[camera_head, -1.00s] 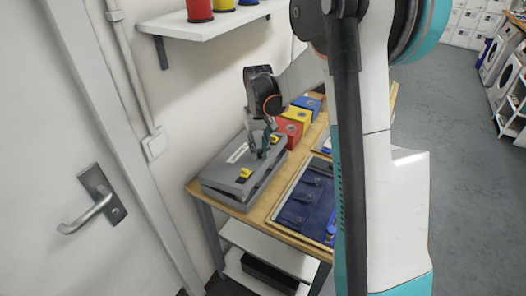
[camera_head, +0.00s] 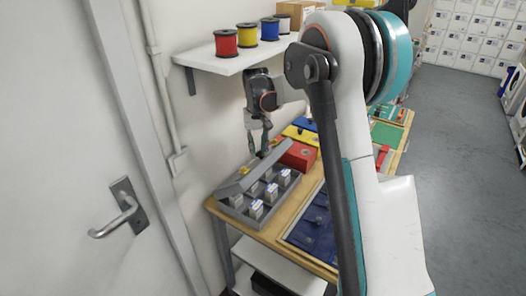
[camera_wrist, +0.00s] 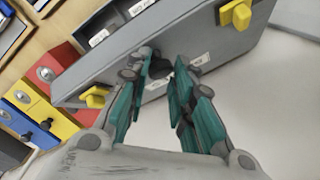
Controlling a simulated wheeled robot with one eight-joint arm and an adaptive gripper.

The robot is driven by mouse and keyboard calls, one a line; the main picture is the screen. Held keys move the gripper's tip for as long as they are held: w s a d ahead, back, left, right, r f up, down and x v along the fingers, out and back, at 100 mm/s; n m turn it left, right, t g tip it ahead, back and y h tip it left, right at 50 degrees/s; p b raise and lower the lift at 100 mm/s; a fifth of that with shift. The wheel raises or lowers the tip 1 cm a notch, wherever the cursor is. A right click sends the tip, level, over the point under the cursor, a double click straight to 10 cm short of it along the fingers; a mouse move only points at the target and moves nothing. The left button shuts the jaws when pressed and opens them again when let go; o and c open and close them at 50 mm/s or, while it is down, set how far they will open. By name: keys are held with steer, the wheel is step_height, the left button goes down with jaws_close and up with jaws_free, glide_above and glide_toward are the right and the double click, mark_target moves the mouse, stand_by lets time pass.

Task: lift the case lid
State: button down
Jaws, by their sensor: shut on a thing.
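The grey case (camera_head: 250,205) sits on the wooden table against the wall, with several small labelled boxes in its compartments. Its grey lid (camera_head: 240,183) is raised at a slant, so the inside shows. In the wrist view the lid (camera_wrist: 205,38) spans the top, with a yellow latch at each side. My gripper (camera_head: 262,150) is at the lid's raised edge. In the wrist view my gripper (camera_wrist: 165,75) has its teal fingers around the middle of that edge, shut on a dark part there. The exact contact is partly hidden by the fingers.
Red, yellow and blue boxes (camera_head: 299,154) stand just beyond the case. A dark blue folded garment (camera_head: 315,225) lies to its right. A white shelf (camera_head: 225,62) with several coloured spools hangs above. A door with a handle (camera_head: 120,210) is at left.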

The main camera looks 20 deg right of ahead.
steer(key=shift+w+a+f, duration=0.35)
steer(key=shift+a, duration=0.25)
steer(key=c, duration=1.7)
jaws_free()
steer(key=o, duration=0.3)
steer(key=shift+a, duration=0.3)
steer(key=shift+o, duration=0.2)
steer(key=shift+w+a, duration=0.1)
steer(key=shift+a, duration=0.05)
steer(key=shift+d, duration=0.2)
steer(key=shift+w+d, duration=0.1)
steer(key=shift+w+d+f, duration=0.15)
steer(key=shift+w, duration=0.05)
steer(key=shift+s, duration=0.1)
